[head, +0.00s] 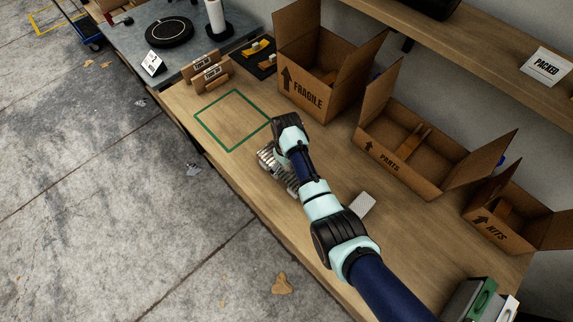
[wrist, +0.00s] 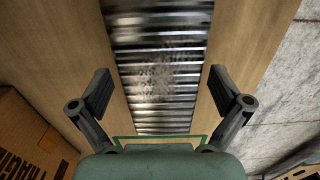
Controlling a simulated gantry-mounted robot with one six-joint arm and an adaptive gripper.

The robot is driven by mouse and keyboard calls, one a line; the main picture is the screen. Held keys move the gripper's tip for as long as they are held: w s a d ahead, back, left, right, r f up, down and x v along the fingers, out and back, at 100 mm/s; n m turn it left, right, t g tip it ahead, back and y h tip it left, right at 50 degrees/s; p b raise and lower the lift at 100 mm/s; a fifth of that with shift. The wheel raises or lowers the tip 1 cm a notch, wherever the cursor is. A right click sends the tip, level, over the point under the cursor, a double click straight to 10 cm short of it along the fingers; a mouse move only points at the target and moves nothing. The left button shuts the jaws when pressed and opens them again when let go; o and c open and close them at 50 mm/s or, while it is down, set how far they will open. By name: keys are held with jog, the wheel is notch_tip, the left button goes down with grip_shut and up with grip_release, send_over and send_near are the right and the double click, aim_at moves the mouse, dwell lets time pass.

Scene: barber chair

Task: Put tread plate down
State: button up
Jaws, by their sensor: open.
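The tread plate, a shiny ribbed metal piece (head: 267,160), appears to lie on the wooden bench beneath my arm, near the front edge. It also shows in the wrist view as a long ribbed strip (wrist: 157,62) between my fingers. My gripper (wrist: 160,88) is open, with one finger on each side of the plate and a visible gap on both sides. In the head view my wrist and arm hide the fingers and part of the plate. A green square outline (head: 211,102) is marked on the bench beyond the plate; its edge shows low in the wrist view.
Open cardboard boxes marked FRAGILE (head: 305,93), PARTS (head: 393,164) and KITS (head: 492,227) stand along the back. A small pale block (head: 361,204) lies right of my arm. Wooden holders (head: 208,73) and a black tray (head: 262,66) sit past the outline. The outlined square is empty.

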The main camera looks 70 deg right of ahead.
aim_at(286, 167)
notch_tip(286, 167, up, 13)
jog(key=p, duration=0.4)
jog(key=w+a+r+n+t+h, duration=0.1)
jog(key=w+a+r+t, duration=0.25)
jog(key=w+a, duration=0.55)
jog(key=w+a+r+n+t+h, duration=0.1)
jog(key=w+a+r+n+t, duration=0.25)
jog(key=a, duration=0.85)
jog(key=s+a+r+t+y, duration=0.1)
jog(key=s+a+r+t, duration=0.1)
jog(key=a+r, duration=0.5)
jog(key=s+a+r+t+y, duration=0.1)
jog(key=s+a+r+t, duration=0.1)
jog(key=a+r, duration=0.5)
jog(key=a+t, duration=0.1)
jog(key=a, duration=0.4)
jog(key=shift+a+r+t, duration=0.25)
jog(key=shift+r+t, duration=0.1)
jog(key=shift+t, duration=0.05)
